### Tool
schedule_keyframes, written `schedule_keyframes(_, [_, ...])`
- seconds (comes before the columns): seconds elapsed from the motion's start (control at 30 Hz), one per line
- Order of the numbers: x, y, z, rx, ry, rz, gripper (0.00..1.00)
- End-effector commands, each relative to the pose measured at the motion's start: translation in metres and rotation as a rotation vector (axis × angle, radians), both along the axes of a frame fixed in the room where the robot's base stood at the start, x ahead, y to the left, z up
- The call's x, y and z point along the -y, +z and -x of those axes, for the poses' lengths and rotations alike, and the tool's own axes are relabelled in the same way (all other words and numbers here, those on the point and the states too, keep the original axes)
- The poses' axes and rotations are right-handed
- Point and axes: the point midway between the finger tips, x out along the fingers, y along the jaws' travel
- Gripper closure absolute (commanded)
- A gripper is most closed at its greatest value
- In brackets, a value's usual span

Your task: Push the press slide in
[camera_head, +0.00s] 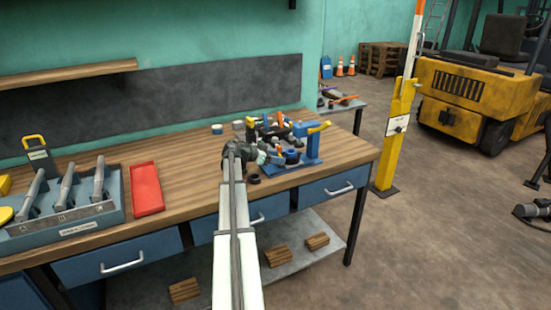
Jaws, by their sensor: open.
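A small blue press (313,145) with a yellow part on top stands at the right end of the wooden workbench. It rises from a blue base. A dark blue round part sits on its left side; I cannot tell for sure which part is the slide. My arm reaches in from the bottom, and my gripper (270,159) is open just left of the press, low over the bench. The gap between gripper and press is too small to judge, and I cannot tell whether they touch. My wrist hides part of the bench there.
Several dark, blue and orange items crowd behind my gripper on the workbench (190,170). A red tray (147,188) and a blue tool holder (75,220) stand at the left. A yellow post (397,135) stands right of the bench; a yellow forklift (465,90) is farther back.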

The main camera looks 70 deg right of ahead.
Motion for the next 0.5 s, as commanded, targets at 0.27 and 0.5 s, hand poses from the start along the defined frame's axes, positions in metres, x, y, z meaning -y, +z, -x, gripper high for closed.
schedule_keyframes(0.27, [0.0003, -0.0001, 0.0004, 0.0, 0.0, 0.0, 0.44])
schedule_keyframes(0.5, [0.0002, 0.0, 0.0005, 0.0, 0.0, 0.0, 0.67])
